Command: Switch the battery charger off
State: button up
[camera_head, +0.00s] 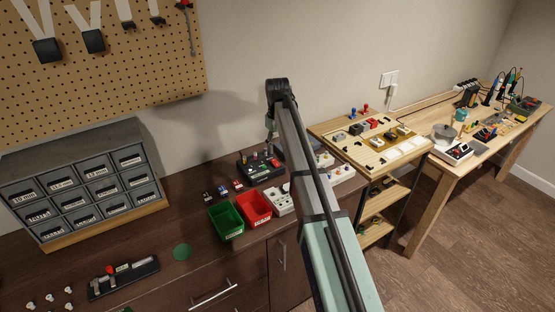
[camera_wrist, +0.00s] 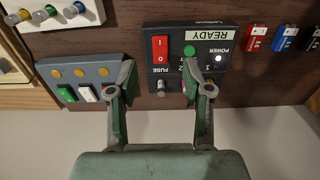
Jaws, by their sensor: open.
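The black box that looks like the battery charger (camera_wrist: 240,62) fills the upper middle of the wrist view. It has a red rocker switch (camera_wrist: 160,50) marked I and O, a green round button, a white POWER light, a fuse knob and a READY label. Its title is too small to read. It also shows in the head view (camera_head: 248,172), left of my arm. My gripper (camera_wrist: 158,80) is open and empty, with its fingers spread either side of the fuse knob. I cannot tell whether the fingers touch the box.
A grey switch box (camera_wrist: 72,70) sits close beside my left finger. A white box with knobs (camera_wrist: 88,14) is at the upper left. Small red, blue and black blocks (camera_wrist: 257,38) lie to the right. Green (camera_head: 226,221) and red (camera_head: 254,208) bins stand in front of the charger.

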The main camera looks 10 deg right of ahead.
aim_at(278, 165)
notch_tip(278, 165, down, 8)
jog(key=shift+r+p, duration=0.1)
jog(key=shift+p, duration=0.65)
